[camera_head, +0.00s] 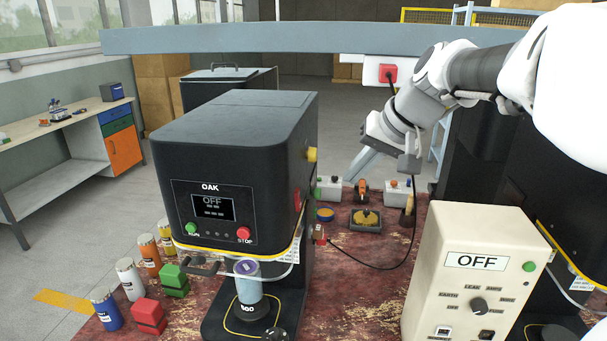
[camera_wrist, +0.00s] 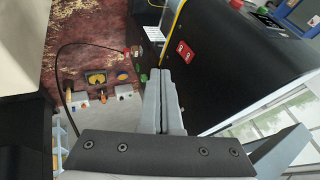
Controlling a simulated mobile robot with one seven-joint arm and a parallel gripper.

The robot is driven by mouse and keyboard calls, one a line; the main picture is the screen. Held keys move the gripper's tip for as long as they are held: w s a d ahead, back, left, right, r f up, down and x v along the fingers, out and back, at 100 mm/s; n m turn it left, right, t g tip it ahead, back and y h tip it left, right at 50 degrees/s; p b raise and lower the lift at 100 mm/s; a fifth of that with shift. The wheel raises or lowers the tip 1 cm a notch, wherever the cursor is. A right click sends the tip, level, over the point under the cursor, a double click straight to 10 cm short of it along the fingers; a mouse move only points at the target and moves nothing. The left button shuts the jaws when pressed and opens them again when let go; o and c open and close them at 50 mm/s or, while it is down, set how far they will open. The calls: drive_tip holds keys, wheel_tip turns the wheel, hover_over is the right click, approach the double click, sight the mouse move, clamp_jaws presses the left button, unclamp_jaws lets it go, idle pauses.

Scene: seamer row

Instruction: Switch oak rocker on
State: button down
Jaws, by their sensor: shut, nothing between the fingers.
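The black OAK machine (camera_head: 225,135) stands on the red worktable, and its display reads OFF. On its right side a red rocker switch (camera_head: 297,199) shows edge-on. In the wrist view the red rocker (camera_wrist: 185,52) lies on the machine's black side wall (camera_wrist: 215,75), with small white marks; its position is too small to tell. My gripper (camera_head: 361,166) is to the right of the machine, apart from it. In the wrist view my gripper's fingers (camera_wrist: 164,76) are together and empty, and their tips appear just below and left of the rocker.
A cream tester (camera_head: 470,275) reading OFF stands at front right. A black cable (camera_head: 345,255) loops between. Small boxes and a yellow-topped device (camera_head: 366,218) sit behind. Coloured cans (camera_head: 130,277) and blocks (camera_head: 150,315) stand at left. A grey beam (camera_head: 300,38) crosses above.

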sight(299, 200)
idle(0.3)
drive_tip(key=w+a+f+p, duration=0.1)
drive_tip(key=w+a+f, duration=0.4)
drive_tip(key=a+f, duration=0.2)
drive_tip(key=shift+a+f, duration=0.3)
drive_tip(key=shift+f, duration=0.55)
drive_tip(key=shift+w+f, duration=0.1)
drive_tip(key=shift+a, duration=0.15)
